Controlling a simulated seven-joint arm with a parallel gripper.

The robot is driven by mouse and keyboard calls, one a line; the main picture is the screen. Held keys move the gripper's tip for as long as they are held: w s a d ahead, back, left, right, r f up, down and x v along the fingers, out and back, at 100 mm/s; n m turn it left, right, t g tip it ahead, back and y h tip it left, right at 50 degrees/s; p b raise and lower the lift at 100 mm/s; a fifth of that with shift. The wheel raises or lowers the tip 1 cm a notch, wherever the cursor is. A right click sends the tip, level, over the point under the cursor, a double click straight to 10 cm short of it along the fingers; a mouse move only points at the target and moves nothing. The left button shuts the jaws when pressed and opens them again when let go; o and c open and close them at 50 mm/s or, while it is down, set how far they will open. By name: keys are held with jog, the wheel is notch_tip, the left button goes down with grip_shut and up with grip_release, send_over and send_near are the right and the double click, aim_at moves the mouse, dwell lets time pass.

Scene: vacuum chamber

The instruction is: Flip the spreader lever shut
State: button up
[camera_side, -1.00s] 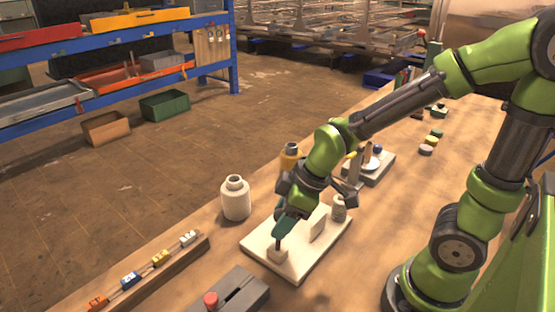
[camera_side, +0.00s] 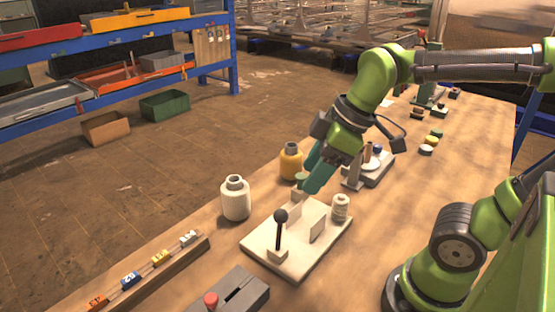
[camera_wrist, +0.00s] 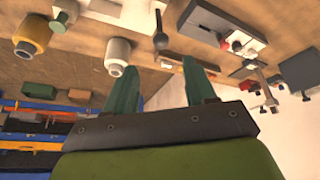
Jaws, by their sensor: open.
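The lever (camera_side: 279,229) is a thin black rod with a round black knob, standing nearly upright from a small block on a cream base plate (camera_side: 262,244). In the wrist view its knob (camera_wrist: 160,41) shows beyond and between my fingers. My gripper (camera_side: 308,185) has teal fingers and hangs above the far side of the plate, behind and right of the lever, clear of it. The fingers are apart and empty in the wrist view (camera_wrist: 160,72). Upright cream plates (camera_side: 317,224) stand on the base plate, beside a ribbed white spool (camera_side: 340,207).
A white jar (camera_side: 235,200) and a yellow jar (camera_side: 291,160) stand left of and behind the plate. A grey box with a red button (camera_side: 211,300) is in front. A rail with small coloured blocks (camera_side: 160,259) lies at the left edge. A grey fixture (camera_side: 371,170) stands behind right.

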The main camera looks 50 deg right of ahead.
jog(key=shift+w+f, duration=0.1)
jog(key=shift+f, duration=0.25)
jog(key=c, duration=0.4)
jog(key=w, duration=0.1)
jog(key=w+m+g, duration=0.1)
jog(key=w, duration=0.1)
jog(key=w+g, duration=0.1)
jog(key=w, duration=0.1)
jog(key=shift+w+a+f+m+h, duration=0.2)
jog(key=shift+w+f+m+h, duration=0.1)
jog(key=shift+m, duration=0.1)
grip_shut()
jog(key=w+r+m+g+h, duration=0.1)
jog(key=w+m+g, duration=0.3)
jog(key=m, duration=0.8)
jog(key=w+r+m+g, duration=0.2)
jog(key=w+m, duration=0.4)
jog(key=m, duration=0.6)
jog(key=s+a+f, duration=0.1)
jog(key=s+f, duration=0.6)
jog(key=f, duration=0.3)
jog(key=shift+a+f, duration=0.25)
jog(key=shift+a, duration=0.15)
